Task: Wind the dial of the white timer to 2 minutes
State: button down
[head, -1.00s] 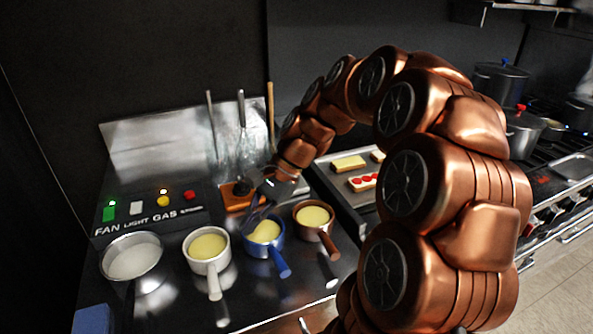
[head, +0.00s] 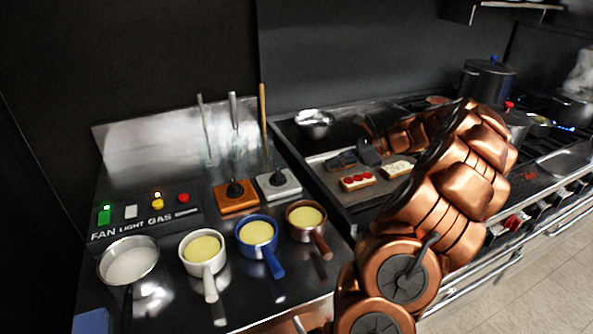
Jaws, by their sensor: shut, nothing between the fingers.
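The white timer (head: 279,185) is a pale square block with a black dial knob on top. It stands on the steel counter at the back, right of an orange timer (head: 235,198) with a similar black knob. The dial's setting is too small to read. My gripper (head: 343,160) is dark and reaches in from the right over the tray, well to the right of the white timer and apart from it. It is shut and empty, and it partly hides what lies under it.
White (head: 203,252), blue (head: 257,236) and copper (head: 306,219) pans stand in front of the timers, with a steel pan (head: 128,262) at left. A tray (head: 345,199) holds topped bread slices. Upright utensils (head: 233,125) stand behind. A metal bowl (head: 314,122) sits farther back.

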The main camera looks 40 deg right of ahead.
jog(key=p, duration=0.2)
send_near(280, 175)
jog(key=a+f, duration=0.2)
jog(key=f, duration=0.1)
jog(key=shift+w+a, duration=0.2)
jog(key=shift+a, duration=0.05)
jog(key=shift+w+a+p, duration=0.5)
jog(key=shift+w+a, duration=0.75)
jog(key=shift+w, duration=0.15)
jog(key=shift+d+p, duration=0.15)
jog(key=shift+p, duration=0.15)
jog(key=shift+w+d+p, duration=0.3)
jog(key=shift+d+p, duration=0.15)
jog(key=shift+d, duration=0.15)
jog(key=shift+s+d, duration=0.1)
jog(key=shift+d, duration=0.1)
jog(key=s+d+r, duration=0.1)
jog(key=s+d, duration=0.1)
jog(key=d, duration=0.1)
jog(key=s+d+r, duration=0.1)
jog(key=s+d, duration=0.1)
jog(key=d, duration=0.1)
jog(key=s+d+r+b, duration=0.1)
jog(key=s+d+r, duration=0.1)
jog(key=d, duration=0.1)
jog(key=shift+s, duration=0.15)
jog(key=shift+v, duration=0.75)
